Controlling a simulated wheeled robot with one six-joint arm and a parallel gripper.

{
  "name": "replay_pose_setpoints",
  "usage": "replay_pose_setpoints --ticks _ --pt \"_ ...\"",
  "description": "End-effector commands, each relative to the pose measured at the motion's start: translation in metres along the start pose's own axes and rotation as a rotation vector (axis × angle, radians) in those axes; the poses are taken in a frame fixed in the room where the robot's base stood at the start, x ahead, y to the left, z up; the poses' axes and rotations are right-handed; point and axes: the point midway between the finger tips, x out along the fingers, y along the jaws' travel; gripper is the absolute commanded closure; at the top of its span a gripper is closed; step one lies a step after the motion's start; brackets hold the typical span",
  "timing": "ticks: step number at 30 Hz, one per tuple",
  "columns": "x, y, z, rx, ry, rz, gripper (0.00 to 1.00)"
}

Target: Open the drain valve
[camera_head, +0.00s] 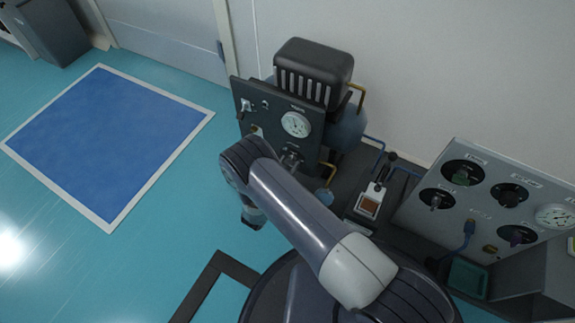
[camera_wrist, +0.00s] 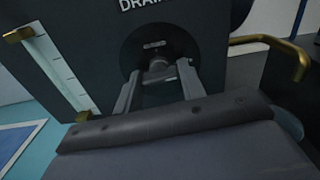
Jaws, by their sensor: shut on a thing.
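The drain valve (camera_wrist: 160,64) is a small grey knob on a round dark plate, below a label reading "DRAIN" on a dark panel in the wrist view. My gripper (camera_wrist: 158,76) has one finger on each side of the knob and is shut on it. The knob's turn angle is hard to read, as it is dark and partly covered. In the head view, the dark compressor panel (camera_head: 278,108) carries a round gauge and small switches.
A sight tube (camera_wrist: 62,72) with brass ends stands left of the valve. A brass pipe (camera_wrist: 285,45) bends out at the right. A grey panel (camera_head: 480,205) with knobs and a gauge stands at the right. Blue floor is free at the left.

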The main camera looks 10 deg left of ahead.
Motion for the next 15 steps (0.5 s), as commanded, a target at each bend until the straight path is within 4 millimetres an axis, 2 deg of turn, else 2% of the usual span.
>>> replay_pose_setpoints --ticks 15 --pt "-0.0005 -0.0001 -0.0008 0.092 0.001 0.001 0.85"
